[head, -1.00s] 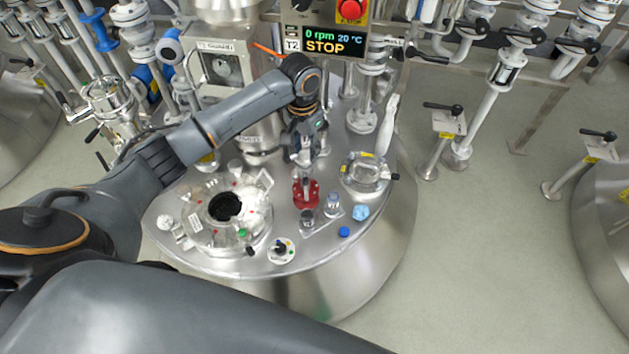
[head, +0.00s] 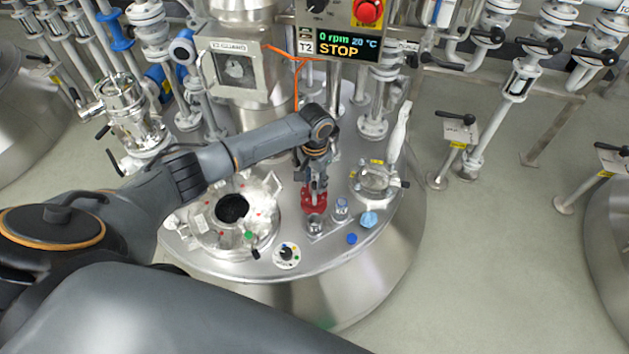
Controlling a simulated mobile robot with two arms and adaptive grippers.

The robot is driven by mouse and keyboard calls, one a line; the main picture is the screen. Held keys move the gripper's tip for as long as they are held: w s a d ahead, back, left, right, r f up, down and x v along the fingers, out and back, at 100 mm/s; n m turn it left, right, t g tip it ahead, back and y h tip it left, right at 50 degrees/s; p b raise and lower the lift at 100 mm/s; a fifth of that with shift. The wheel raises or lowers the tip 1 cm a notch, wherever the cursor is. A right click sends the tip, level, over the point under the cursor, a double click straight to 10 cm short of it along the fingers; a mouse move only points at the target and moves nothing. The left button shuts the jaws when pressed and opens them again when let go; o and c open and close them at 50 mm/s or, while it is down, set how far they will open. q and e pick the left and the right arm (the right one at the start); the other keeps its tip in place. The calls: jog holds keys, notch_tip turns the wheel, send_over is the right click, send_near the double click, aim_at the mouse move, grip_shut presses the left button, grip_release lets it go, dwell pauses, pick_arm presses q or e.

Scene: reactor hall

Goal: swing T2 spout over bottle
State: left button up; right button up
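The T2 vessel lid (head: 290,262) carries a red fitting (head: 313,206) near its middle. I cannot tell for sure whether this is the spout. A small open-topped clear bottle (head: 316,226) stands just in front of it, and a second small bottle (head: 341,209) stands to the right. My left gripper (head: 314,190) points down at the red fitting, from above and behind, and hides its upper part. Its fingers are too small and dark to show whether they are open, or whether they touch it. My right gripper is out of view.
An open round manway (head: 262,222) lies left. A sight glass (head: 373,182) and white brush handle (head: 399,135) are at the right. A light-blue item (head: 368,219), blue cap (head: 351,239) and round dial (head: 286,255) sit near the front. The T2 panel (head: 340,44) reads STOP.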

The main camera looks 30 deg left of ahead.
pick_arm(q)
jog(key=shift+f, duration=0.25)
grip_shut()
jog(key=shift+r, duration=0.1)
jog(key=w+d+n+p, duration=0.3)
jog(key=w+n, duration=0.3)
jog(key=n, duration=0.6)
jog(key=shift+d+p, duration=0.25)
jog(key=shift+p, duration=0.35)
dwell(0.4)
